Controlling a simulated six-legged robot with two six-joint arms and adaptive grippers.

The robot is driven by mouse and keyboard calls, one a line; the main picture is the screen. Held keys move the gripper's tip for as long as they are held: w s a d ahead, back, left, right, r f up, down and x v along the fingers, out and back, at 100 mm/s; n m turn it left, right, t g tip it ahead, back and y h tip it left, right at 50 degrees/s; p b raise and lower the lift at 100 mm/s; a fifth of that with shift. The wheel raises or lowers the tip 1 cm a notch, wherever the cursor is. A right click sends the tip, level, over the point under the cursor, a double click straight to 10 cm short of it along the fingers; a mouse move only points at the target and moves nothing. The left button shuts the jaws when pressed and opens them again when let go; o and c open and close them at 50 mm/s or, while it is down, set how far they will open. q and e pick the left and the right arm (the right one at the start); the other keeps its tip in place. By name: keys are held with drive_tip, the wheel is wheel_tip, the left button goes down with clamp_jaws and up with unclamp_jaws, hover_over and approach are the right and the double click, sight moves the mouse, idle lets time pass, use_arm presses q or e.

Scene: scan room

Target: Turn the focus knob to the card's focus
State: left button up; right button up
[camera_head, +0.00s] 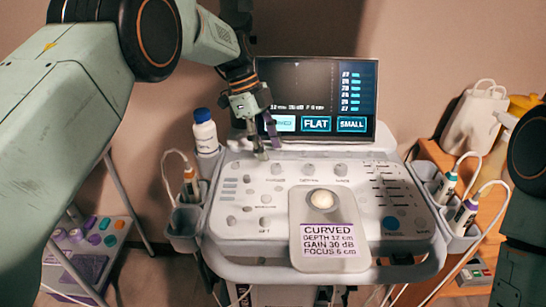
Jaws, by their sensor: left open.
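The card (329,242) lies on the front middle of the ultrasound console (232,250). It reads CURVED, DEPTH 12 cm, GAIN 30 dB, FOCUS 6 cm. A row of grey knobs (309,169) runs along the panel's back; their labels are too small to tell surely which is focus. My left gripper (265,143) is open, pointing down over the panel's back left, just above or beside the leftmost knob of that row; contact cannot be told. The screen (345,85) shows FLAT and SMALL buttons and a small status line, partly hidden by my gripper. My right gripper is out of view.
Probes sit in side holders at left (190,183) and right (463,216). A wooden shelf (490,230) stands at right. A tray of coloured items (90,245) is low at left.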

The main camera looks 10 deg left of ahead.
use_arm(q)
drive_tip(key=s+v, duration=0.1)
drive_tip(key=v, duration=0.6)
drive_tip(key=shift+w+r, duration=0.2)
drive_tip(key=shift+w, duration=0.3)
drive_tip(key=shift+a, duration=0.2)
